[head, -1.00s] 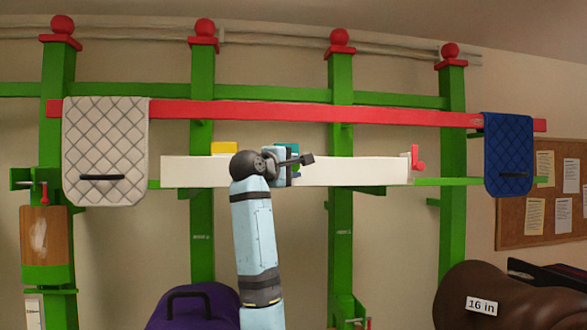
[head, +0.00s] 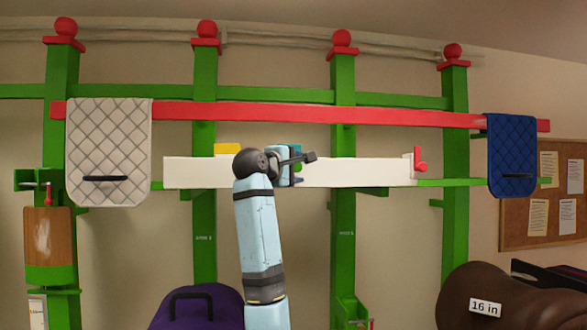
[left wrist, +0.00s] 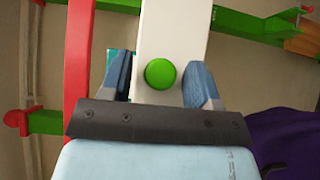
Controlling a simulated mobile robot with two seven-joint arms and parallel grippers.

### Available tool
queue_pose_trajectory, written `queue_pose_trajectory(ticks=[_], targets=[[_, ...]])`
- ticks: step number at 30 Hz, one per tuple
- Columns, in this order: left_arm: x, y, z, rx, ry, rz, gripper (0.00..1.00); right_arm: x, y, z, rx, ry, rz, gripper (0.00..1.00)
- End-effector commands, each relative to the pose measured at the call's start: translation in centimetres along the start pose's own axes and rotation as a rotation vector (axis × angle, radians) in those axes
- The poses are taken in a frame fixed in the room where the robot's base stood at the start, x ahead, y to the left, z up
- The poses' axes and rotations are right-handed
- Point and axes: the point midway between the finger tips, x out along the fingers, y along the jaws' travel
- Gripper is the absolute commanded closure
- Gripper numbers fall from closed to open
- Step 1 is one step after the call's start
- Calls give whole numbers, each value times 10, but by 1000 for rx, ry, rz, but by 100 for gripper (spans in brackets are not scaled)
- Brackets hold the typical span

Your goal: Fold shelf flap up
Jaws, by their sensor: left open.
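The shelf flap (head: 350,172) is a long white board hanging with its face towards me, below the red rail. A round green knob (left wrist: 160,73) sits on its face in the left wrist view, where the white board (left wrist: 173,25) also shows. My left gripper (head: 286,168) is at the middle of the board. In the left wrist view its two blue-grey fingers (left wrist: 160,85) are apart, one on each side of the board strip and the knob. I cannot tell whether they touch it. A red latch-like piece (head: 419,162) stands at the board's right end. My right gripper is not seen.
A red rail (head: 300,113) runs across green posts (head: 342,230) above the board. A white quilted pad (head: 110,150) and a blue one (head: 511,155) hang from it. A yellow block (head: 227,149) and a teal item show behind the board. A purple object (head: 197,308) and a brown saddle form (head: 470,295) stand below.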

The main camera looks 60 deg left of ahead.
Motion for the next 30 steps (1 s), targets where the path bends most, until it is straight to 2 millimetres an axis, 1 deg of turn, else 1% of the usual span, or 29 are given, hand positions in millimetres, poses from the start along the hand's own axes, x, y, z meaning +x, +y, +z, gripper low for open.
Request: queue_pose_trajectory(ticks=[2,5,8,15,18,21,25,30], targets=[[-3,0,0,0,0,1,44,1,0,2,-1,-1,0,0],[-12,-2,0,0,1,3,44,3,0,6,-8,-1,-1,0],[-31,-3,-1,1,2,4,44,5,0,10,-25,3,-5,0],[-87,-3,0,0,2,5,44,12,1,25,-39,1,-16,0],[-107,-2,0,0,1,5,44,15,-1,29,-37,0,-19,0],[-122,-1,0,0,1,3,44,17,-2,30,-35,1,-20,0],[-133,-1,0,0,0,1,44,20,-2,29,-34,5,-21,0],[-137,0,0,0,0,-1,44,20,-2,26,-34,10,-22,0]])
